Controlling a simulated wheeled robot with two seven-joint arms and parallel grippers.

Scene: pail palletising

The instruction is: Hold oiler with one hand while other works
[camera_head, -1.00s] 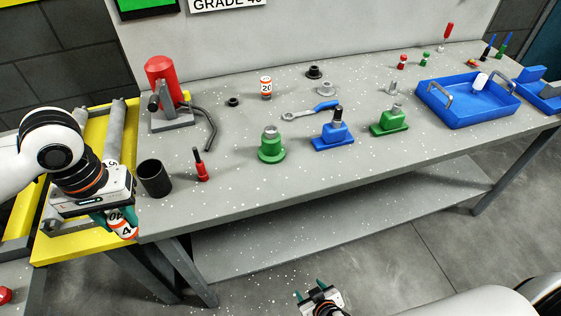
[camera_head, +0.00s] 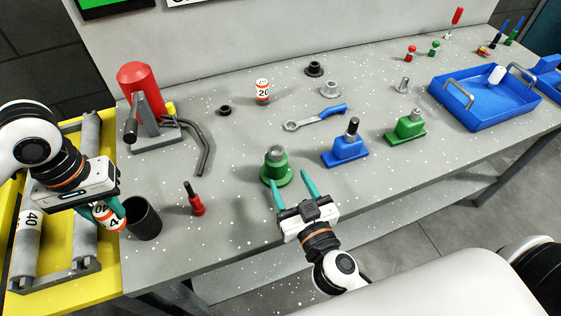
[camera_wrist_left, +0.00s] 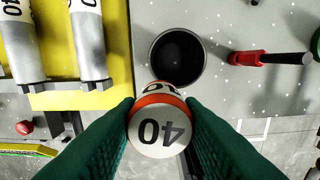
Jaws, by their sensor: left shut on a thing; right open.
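My left gripper (camera_head: 103,212) is shut on a white and orange can (camera_head: 110,220) marked 40. The can also shows between the green fingers in the left wrist view (camera_wrist_left: 158,135). It is tilted and sits right beside an open black cup (camera_head: 144,220), whose round mouth shows just beyond the can in the wrist view (camera_wrist_left: 178,58). My right gripper (camera_head: 291,182) is open and empty at the bench's front part. Its fingertips are close to a green round-based fitting (camera_head: 276,170); I cannot tell if they touch it.
A red tool (camera_head: 195,200) stands right of the cup. A red cylinder on a grey stand (camera_head: 140,85) with a bent bar is behind. A can marked 20 (camera_head: 262,92), a wrench (camera_head: 315,118), blue (camera_head: 345,150) and green (camera_head: 405,128) blocks and a blue tray (camera_head: 485,115) occupy the bench.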

